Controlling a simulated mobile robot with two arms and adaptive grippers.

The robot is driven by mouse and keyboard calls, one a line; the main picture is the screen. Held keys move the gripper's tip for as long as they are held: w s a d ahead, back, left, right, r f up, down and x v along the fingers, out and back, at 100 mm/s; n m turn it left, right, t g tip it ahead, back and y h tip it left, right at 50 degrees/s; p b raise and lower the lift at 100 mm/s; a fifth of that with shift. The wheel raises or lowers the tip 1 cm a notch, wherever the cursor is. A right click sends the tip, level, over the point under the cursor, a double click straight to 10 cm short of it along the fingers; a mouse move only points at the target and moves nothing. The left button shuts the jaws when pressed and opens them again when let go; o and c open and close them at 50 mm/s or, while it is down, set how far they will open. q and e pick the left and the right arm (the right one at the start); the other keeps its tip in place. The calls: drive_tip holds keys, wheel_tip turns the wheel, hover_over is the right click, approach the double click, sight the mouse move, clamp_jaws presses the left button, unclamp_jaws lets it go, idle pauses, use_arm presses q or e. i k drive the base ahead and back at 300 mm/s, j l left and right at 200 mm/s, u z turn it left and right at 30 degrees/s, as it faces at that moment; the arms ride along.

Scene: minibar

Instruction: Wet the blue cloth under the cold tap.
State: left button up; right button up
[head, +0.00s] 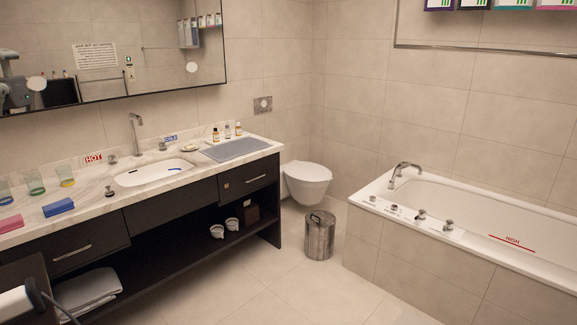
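The blue cloth (58,207) lies folded as a small block near the front edge of the marble counter, left of the basin. The white basin (150,173) is set into the counter. A chrome spout (134,131) rises behind it. A knob (163,146) stands to the right of the spout, near a blue label (170,138) that seems to read COLD. Another knob (111,161) stands to the left, near a red HOT label (94,159). I cannot tell whether water runs. Neither of my grippers is clearly visible in the head view.
A pink cloth (10,223) and several coloured glasses (35,182) are on the counter's left. A grey mat (235,149) and small bottles (227,131) are on its right. A bin (319,235), toilet (306,182) and bathtub (470,193) stand rightward. The middle floor is clear.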

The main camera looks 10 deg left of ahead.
sight(161, 144)
drive_tip(key=i+j+u, duration=0.2)
drive_tip(key=i+u, duration=0.25)
drive_tip(key=i, duration=0.2)
drive_tip(key=i+l+u, duration=0.1)
drive_tip(key=i+u, duration=0.35)
drive_tip(key=i, duration=0.2)
drive_tip(key=i+l+u, duration=0.3)
drive_tip(key=i+u, duration=0.15)
drive_tip(key=i, duration=0.25)
drive_tip(key=i+u, duration=0.3)
drive_tip(key=i, duration=0.45)
